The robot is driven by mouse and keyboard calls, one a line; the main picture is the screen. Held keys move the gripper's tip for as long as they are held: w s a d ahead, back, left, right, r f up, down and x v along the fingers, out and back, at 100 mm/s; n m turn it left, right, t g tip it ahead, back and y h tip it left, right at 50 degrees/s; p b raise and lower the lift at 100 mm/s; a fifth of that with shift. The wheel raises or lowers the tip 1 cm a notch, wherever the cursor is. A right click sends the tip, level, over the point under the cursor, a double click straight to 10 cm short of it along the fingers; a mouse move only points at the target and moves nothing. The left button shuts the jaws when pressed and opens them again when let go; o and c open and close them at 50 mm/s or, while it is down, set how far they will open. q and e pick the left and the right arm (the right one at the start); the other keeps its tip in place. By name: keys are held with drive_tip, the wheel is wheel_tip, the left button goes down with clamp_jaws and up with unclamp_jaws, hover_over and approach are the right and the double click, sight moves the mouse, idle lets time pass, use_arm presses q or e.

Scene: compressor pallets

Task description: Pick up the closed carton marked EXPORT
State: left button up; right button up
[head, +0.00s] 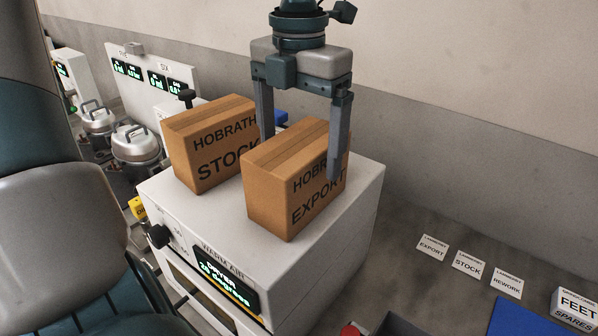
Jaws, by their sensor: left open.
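The closed brown carton marked EXPORT (267,197) stands upright on the white top of the warm air unit (205,222), near its right side. A similar closed carton marked STOCK (205,160) stands just left of it. My left gripper (300,158) points down over the EXPORT carton with its jaws open. One finger hangs in front of the carton's lettered face, hiding part of the print. The other finger is at the carton's far side, its lower end hidden. I cannot tell whether either finger touches the carton. My right gripper is not in view.
Silver lidded vessels (135,143) and display panels (160,90) stand at the back left. The wall rises behind. Label cards (468,263) lie on the grey surface at right, near a blue mat (515,318) and a FEET SPARES box (575,306).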

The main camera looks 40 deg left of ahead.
use_arm(q)
drive_tip(key=c, duration=2.1)
drive_tip(key=shift+o, duration=0.2)
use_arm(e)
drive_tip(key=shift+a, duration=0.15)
